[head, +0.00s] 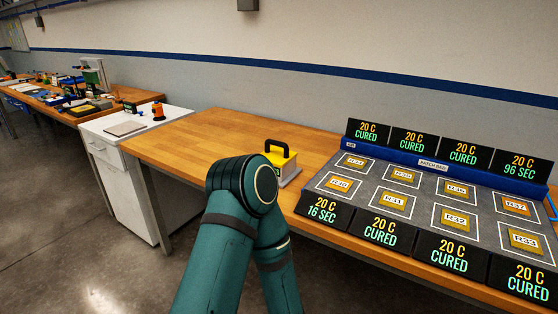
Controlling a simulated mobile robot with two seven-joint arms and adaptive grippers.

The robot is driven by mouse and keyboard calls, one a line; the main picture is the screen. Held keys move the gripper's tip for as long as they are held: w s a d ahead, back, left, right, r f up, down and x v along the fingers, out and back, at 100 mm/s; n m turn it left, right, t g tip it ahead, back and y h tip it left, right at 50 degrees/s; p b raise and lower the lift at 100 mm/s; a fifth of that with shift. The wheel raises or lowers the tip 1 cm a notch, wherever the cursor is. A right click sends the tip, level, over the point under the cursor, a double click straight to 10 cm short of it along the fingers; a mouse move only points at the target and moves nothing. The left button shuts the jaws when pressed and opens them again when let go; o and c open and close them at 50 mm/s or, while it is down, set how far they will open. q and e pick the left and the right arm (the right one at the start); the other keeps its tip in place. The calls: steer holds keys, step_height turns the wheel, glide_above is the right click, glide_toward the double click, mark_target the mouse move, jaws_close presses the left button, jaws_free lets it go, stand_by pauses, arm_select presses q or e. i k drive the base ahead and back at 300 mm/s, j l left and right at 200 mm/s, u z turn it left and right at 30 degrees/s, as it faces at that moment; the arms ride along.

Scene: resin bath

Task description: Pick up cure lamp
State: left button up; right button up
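A yellow box with a black handle (285,160), probably the cure lamp, stands upright on the wooden bench (190,143), left of the grey patch bed (420,182). My teal arm rises from the bottom of the head view, and its bent joint covers part of the bench just in front and left of the yellow box. The box's lower left side is partly hidden by this arm. Neither of my grippers shows, so nothing can be seen held.
The patch bed carries several labelled amber patches, with rows of black displays (380,229) along its front and back. A white cabinet (120,180) at left holds an orange item (158,110) and a flat grey plate (125,128). A cluttered bench (130,94) stands farther left. The bench left of the box is clear.

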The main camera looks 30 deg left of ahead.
mark_target(284, 159)
steer(key=i+j+z, duration=0.1)
steer(key=j+z, duration=0.3)
steer(key=j, duration=1)
steer(key=j+z, duration=0.4)
steer(key=j, duration=1)
steer(key=k, duration=0.05)
